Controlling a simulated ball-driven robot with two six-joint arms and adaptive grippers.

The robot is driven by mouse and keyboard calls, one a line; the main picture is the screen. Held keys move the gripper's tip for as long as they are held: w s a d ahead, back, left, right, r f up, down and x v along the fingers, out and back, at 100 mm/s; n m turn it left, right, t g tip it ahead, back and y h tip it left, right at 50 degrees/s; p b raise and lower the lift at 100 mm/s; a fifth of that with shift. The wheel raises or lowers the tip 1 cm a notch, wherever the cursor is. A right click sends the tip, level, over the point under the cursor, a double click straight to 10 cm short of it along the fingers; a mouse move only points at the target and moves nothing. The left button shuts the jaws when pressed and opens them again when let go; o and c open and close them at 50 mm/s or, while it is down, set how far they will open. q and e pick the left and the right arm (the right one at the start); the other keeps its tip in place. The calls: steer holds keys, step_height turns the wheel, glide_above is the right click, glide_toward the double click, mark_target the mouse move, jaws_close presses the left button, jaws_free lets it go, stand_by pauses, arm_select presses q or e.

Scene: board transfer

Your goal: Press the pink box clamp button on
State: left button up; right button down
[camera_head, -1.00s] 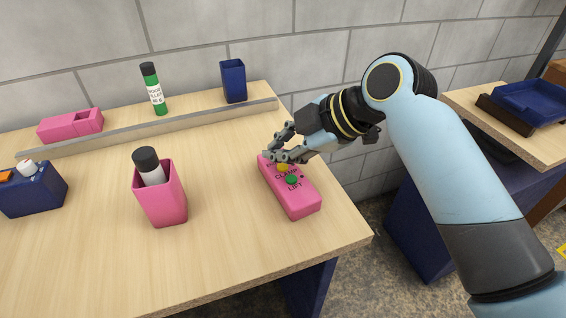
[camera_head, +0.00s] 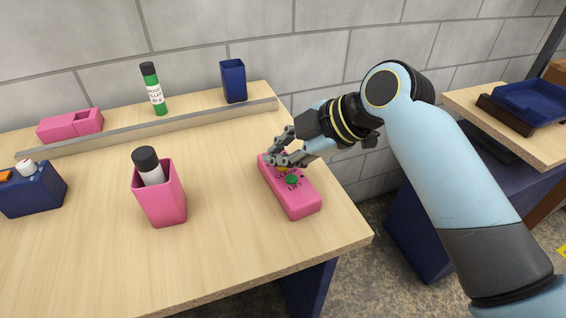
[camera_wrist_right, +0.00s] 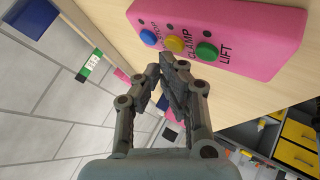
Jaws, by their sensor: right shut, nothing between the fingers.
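The pink button box (camera_head: 300,203) lies on the wooden table near its right edge. In the right wrist view the box (camera_wrist_right: 262,50) shows a blue button, a yellow button (camera_wrist_right: 174,43) marked CLAMP and a green button (camera_wrist_right: 206,51) marked LIFT. My right gripper (camera_head: 272,160) is shut and empty over the box's far end. It partly covers the yellow button and its lettering in the head view. In the right wrist view the fingertips (camera_wrist_right: 166,68) point toward the yellow button; I cannot tell whether they touch it. My left gripper is not in view.
A pink holder (camera_head: 163,202) with a black-capped bottle stands left of the box. A navy box (camera_head: 36,198) is at the far left. A green bottle (camera_head: 157,95), a navy cup (camera_head: 233,82) and a pink block stand along the back ledge. The front table area is clear.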

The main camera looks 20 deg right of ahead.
mark_target(281, 169)
steer(key=shift+f, duration=0.35)
stand_by(0.4)
steer(key=shift+r+p, duration=0.8)
steer(key=shift+r, duration=0.05)
step_height(281, 169, up, 6)
steer(key=p, duration=0.6)
